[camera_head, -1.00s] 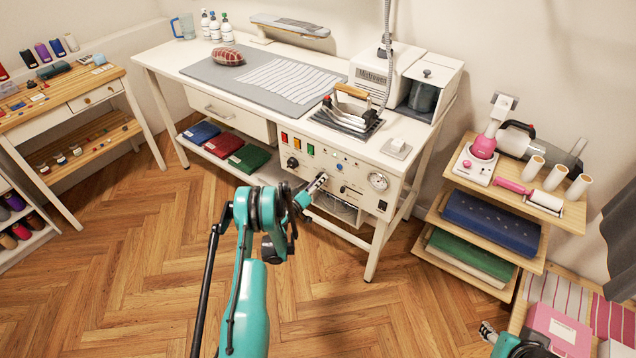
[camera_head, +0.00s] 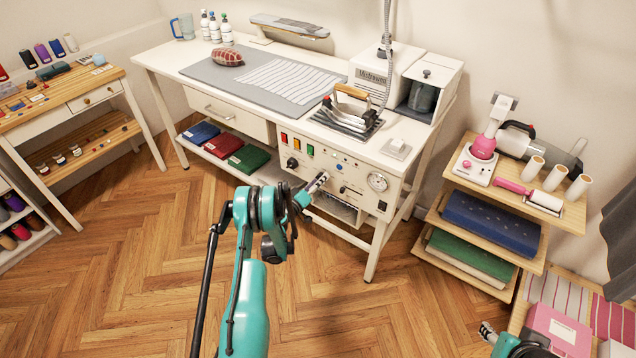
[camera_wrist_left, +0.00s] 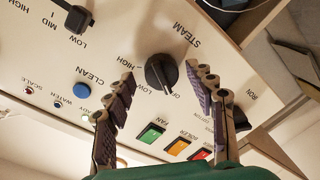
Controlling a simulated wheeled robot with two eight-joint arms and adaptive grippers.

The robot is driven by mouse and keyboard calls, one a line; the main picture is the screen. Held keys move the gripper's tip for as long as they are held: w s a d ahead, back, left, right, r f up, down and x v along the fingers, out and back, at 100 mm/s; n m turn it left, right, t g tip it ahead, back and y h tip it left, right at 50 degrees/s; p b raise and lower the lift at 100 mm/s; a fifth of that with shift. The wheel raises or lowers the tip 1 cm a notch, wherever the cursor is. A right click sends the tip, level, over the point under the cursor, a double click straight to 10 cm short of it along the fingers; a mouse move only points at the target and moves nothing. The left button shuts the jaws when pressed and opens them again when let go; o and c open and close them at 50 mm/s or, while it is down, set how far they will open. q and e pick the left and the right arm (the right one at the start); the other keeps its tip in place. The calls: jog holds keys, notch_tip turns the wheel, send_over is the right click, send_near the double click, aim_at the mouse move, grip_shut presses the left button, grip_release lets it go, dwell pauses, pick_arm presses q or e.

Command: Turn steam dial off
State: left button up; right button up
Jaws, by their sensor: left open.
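The steam dial (camera_wrist_left: 161,72) is a black knob on the white panel, seen close in the left wrist view beside the STEAM lettering. Its lower end lies near the OFF and LOW lettering; I cannot read its exact setting. My left gripper (camera_wrist_left: 160,80) is open, with one finger on each side of the dial. Whether they touch it I cannot tell. In the head view my left gripper (camera_head: 318,182) is at the front panel (camera_head: 360,200) of the ironing station and hides the dial. My right gripper (camera_head: 487,331) shows only partly at the bottom right.
Green (camera_wrist_left: 151,134), orange (camera_wrist_left: 177,147) and red rocker switches lie close to the fingers. A blue button (camera_wrist_left: 82,90) and a black slider (camera_wrist_left: 78,19) are on the same panel. An iron (camera_head: 348,108) stands above. A shelf cart (camera_head: 540,210) is right; floor is clear at left.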

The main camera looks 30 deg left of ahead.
aim_at(324, 157)
pick_arm(q)
notch_tip(324, 157, up, 10)
jog(key=shift+f, duration=0.1)
dwell(0.4)
